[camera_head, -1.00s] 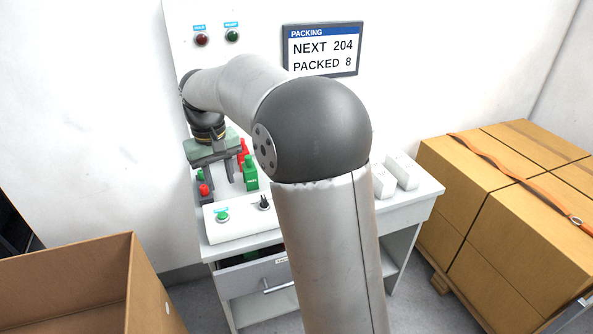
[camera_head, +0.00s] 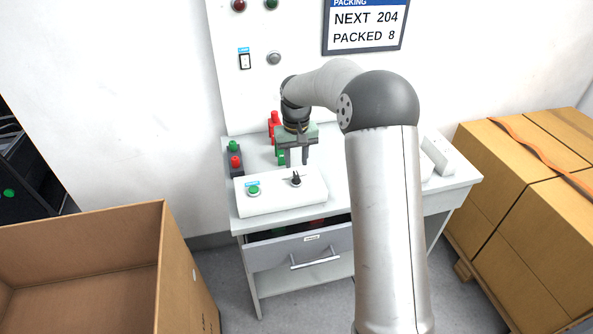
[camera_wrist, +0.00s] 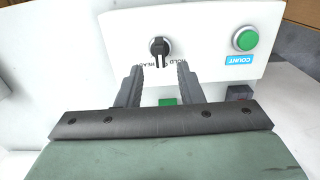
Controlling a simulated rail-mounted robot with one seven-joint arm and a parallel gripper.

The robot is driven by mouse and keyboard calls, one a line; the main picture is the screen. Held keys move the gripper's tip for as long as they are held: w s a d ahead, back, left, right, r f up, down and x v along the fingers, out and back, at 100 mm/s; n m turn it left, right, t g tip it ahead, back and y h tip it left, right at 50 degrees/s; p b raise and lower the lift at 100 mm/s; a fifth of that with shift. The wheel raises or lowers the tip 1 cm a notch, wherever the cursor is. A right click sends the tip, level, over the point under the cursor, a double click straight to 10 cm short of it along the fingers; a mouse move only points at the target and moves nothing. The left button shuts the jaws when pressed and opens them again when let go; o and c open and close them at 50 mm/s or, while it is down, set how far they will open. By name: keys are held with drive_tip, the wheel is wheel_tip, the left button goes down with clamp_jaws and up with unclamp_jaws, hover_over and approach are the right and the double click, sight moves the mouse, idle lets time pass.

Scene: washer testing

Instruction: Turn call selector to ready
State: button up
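The call selector (camera_head: 296,179) is a small black knob at the right of a white control box (camera_head: 275,201) on the table. In the wrist view the selector (camera_wrist: 159,47) appears near the top middle, with its pointer toward the bottom of the picture. Its upside-down labels are partly hidden; HOLD is readable to the pointer's right, and part of another word shows to its left. My gripper (camera_head: 298,161) points down just behind and above the selector. In the wrist view my gripper (camera_wrist: 160,72) is open and empty, its fingertips apart on either side below the knob.
A green COUNT button (camera_head: 254,190) is on the same box. A red-and-green button unit (camera_head: 235,160) stands behind it at left. Red (camera_head: 274,124) and green items stand behind my gripper. An open cardboard box (camera_head: 168,260) is at left, strapped cartons (camera_head: 520,190) at right.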

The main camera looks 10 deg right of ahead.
sight(296, 174)
drive_tip(key=shift+f, duration=2.65)
clamp_jaws()
